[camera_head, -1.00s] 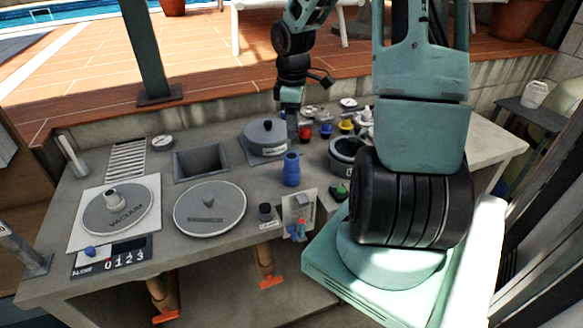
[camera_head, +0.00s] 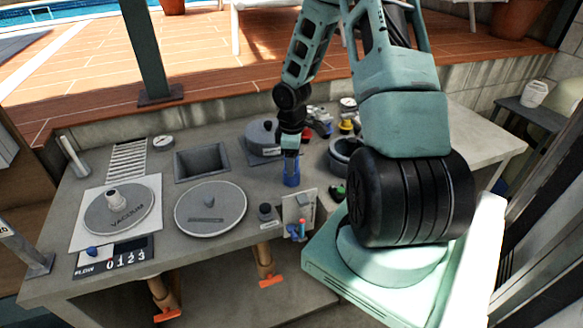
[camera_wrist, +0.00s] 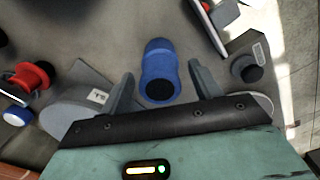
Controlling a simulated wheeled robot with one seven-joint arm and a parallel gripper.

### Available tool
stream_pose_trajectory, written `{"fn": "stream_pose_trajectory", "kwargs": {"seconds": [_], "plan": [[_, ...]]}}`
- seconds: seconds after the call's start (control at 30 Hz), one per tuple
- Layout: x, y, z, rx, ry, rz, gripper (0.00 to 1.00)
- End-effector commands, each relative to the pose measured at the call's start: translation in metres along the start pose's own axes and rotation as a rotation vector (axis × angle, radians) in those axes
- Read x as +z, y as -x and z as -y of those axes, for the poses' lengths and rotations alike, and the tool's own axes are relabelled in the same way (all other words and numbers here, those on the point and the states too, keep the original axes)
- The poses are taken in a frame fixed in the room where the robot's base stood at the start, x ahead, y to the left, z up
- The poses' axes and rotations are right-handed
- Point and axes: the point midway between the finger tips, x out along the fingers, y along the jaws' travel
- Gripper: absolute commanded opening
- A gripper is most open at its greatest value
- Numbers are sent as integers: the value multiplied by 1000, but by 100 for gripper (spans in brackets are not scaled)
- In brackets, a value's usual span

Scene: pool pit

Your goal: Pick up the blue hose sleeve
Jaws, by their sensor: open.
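The blue hose sleeve (camera_head: 291,178) stands upright on the grey bench, partly hidden behind my gripper in the head view. In the wrist view the sleeve (camera_wrist: 159,72) shows as a ribbed blue tube with a dark open end, lying between the lines of my two fingers. My gripper (camera_head: 290,153) is over the sleeve, pointing down. In the wrist view my gripper (camera_wrist: 160,88) is open, with one finger on each side of the sleeve. A gap shows on both sides, and the fingers do not appear to touch it.
A round grey lid (camera_head: 210,226) lies to the left. A black knob (camera_head: 265,212) and an upright plate (camera_head: 299,214) stand close in front. A grey round pot (camera_head: 262,139) is behind. Red and yellow fittings (camera_head: 346,126) crowd the back right.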

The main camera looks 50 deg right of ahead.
Motion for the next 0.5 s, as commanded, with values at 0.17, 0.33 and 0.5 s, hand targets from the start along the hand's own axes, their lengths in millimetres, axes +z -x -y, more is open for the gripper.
{"fn": "stream_pose_trajectory", "kwargs": {"seconds": [0.17, 0.33, 0.5], "plan": [[0, 0, 0, 1, 0, -1, 63], [0, 0, 0, 1, 0, -1, 24], [0, 0, 0, 1, 0, -1, 15]]}}
